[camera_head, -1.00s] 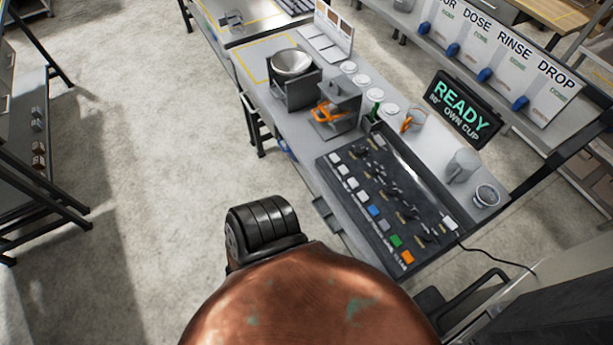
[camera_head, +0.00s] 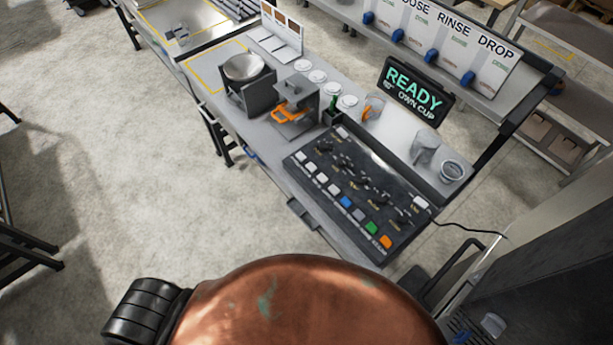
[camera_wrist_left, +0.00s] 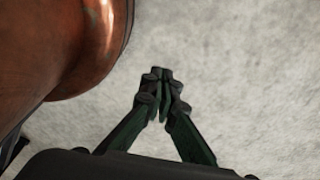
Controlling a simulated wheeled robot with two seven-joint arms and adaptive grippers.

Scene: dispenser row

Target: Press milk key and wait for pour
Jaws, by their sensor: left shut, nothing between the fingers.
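The black key panel (camera_head: 400,232) lies on the grey counter in the head view. Its left edge carries white keys (camera_head: 308,168), a blue key (camera_head: 346,202), a grey key (camera_head: 359,215), a green key (camera_head: 371,228) and an orange key (camera_head: 385,242). The labels are too small to read, so I cannot tell which is the milk key. A black sign (camera_head: 414,90) behind it reads READY and OWN CUP. My left gripper (camera_wrist_left: 162,80) is shut and empty over bare floor in the left wrist view. Neither gripper shows in the head view.
A metal bowl (camera_head: 243,68) on a stand, a grey machine with an orange handle (camera_head: 292,112), and grey cups (camera_head: 425,148) stand on the counter. A sloped board (camera_head: 470,50) with blue knobs is behind. Open floor (camera_head: 150,190) lies left of the counter.

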